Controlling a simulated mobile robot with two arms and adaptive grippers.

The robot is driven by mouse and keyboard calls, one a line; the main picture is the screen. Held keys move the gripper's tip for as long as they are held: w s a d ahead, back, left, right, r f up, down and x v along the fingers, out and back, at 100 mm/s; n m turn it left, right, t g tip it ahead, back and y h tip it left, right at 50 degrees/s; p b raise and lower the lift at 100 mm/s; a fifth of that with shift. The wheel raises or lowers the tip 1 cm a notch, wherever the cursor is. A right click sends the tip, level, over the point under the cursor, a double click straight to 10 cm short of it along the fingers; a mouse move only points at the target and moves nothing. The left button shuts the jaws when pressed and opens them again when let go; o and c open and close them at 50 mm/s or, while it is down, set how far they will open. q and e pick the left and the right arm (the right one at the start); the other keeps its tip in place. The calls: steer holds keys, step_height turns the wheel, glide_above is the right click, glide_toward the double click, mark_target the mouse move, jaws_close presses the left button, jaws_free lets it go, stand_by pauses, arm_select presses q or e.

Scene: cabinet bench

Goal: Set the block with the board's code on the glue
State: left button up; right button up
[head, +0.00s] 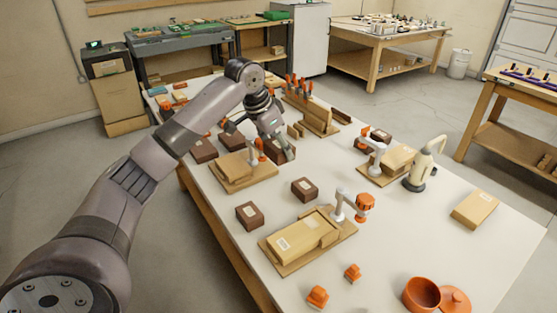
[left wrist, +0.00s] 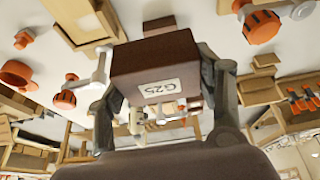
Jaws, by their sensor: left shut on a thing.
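My left gripper (head: 272,136) is shut on a dark brown block (left wrist: 160,60) whose white label reads G25 in the left wrist view. In the head view the held block (head: 281,151) is mostly hidden by the gripper and hangs near the left clamped board (head: 248,176). Other brown blocks stand on the table, two of them at front (head: 305,189) (head: 249,215). A front board (head: 315,242) with a clamp bears a white label, too small to read. A third clamped board (head: 393,165) is at right. I cannot make out glue on any board. My right gripper is not in view.
A cream bottle (head: 420,171) stands beside the right board. A labelled wooden piece (head: 475,209) lies at right. Orange pots (head: 422,293) and small orange pieces (head: 317,297) sit near the front. A rack with orange-handled tools (head: 310,112) stands behind.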

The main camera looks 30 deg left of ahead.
arm_select(q)
steer(key=s+d+f+p, duration=0.1)
steer(key=d+f+p, duration=0.2)
steer(key=d+p, duration=0.1)
steer(key=d+f+p, duration=0.3)
steer(key=d+p, duration=0.2)
steer(key=p, duration=0.2)
steer(key=s+d+f+p, duration=0.1)
steer(key=d+f+p, duration=0.2)
steer(key=d+p, duration=0.2)
steer(key=shift+s+d+f, duration=0.1)
steer(key=shift+s+d, duration=0.15)
steer(key=shift+s, duration=0.1)
steer(key=shift+f, duration=0.2)
step_height(320, 180, down, 5)
steer(key=b, duration=0.5)
steer(key=shift+r, duration=0.2)
steer(key=shift+r+p, duration=0.1)
steer(key=shift+p, duration=0.75)
steer(key=shift+f, duration=0.35)
stand_by(0.5)
steer(key=shift+f+p, duration=0.2)
steer(key=shift+p, duration=0.55)
stand_by(0.9)
